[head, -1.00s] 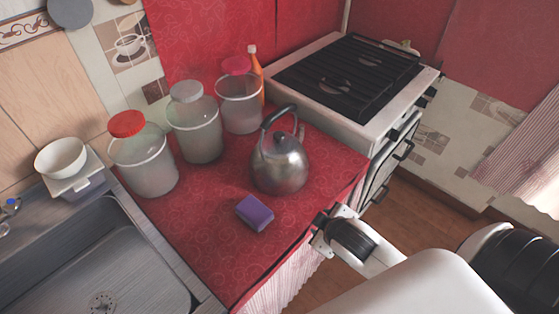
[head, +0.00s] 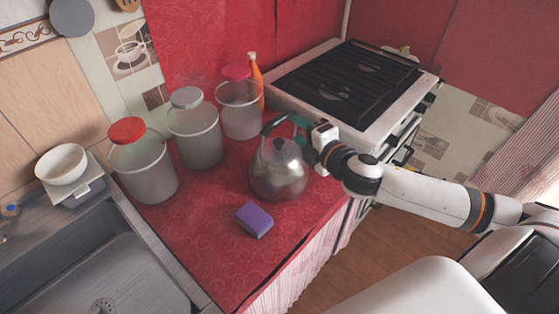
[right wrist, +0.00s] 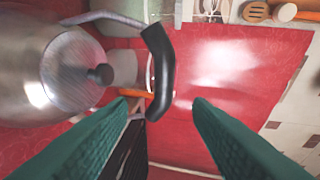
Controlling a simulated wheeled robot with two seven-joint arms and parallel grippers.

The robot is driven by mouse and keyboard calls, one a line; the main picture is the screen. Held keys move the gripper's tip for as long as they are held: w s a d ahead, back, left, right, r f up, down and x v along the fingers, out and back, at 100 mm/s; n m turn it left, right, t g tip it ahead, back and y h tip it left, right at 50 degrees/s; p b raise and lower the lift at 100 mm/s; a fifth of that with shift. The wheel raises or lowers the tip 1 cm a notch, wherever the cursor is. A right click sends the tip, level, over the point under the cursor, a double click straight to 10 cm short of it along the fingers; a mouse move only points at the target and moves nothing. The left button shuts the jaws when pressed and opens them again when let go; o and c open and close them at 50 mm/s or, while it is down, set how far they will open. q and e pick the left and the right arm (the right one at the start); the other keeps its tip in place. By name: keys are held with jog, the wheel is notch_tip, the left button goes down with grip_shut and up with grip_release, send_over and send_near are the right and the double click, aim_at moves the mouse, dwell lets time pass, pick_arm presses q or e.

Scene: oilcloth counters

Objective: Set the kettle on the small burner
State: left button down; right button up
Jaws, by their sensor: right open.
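The silver kettle (head: 278,175) with a black arched handle (head: 272,122) stands upright on the red counter, in front of the stove. My right gripper (head: 300,130) is open at the right side of the handle. In the right wrist view the black handle grip (right wrist: 160,72) shows between and just beyond the two green fingertips (right wrist: 162,104), and the kettle body (right wrist: 50,75) lies to the left. I cannot tell whether a finger touches the handle. The stove (head: 350,80) has a black grate over its burners; which burner is small is hard to tell. My left gripper is not in view.
Three lidded jars (head: 195,135) stand left of and behind the kettle, with an orange bottle (head: 256,75) at the back. A purple sponge (head: 254,220) lies in front of the kettle. The sink (head: 90,275) is at the lower left. The stove grate (head: 345,75) is clear.

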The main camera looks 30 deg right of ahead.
aim_at(283, 120)
jog(key=x, duration=0.2)
jog(key=shift+w, duration=0.3)
jog(key=shift+w+a+p, duration=0.2)
jog(key=shift+w+p, duration=0.35)
jog(key=x, duration=0.1)
jog(key=p+x, duration=0.1)
jog(key=x, duration=0.1)
jog(key=shift+w+a, duration=0.25)
jog(key=shift+w, duration=0.05)
jog(key=shift+w+f, duration=0.15)
jog(key=shift+w, duration=0.2)
jog(key=shift+s, duration=0.1)
jog(key=shift+c, duration=0.3)
grip_shut()
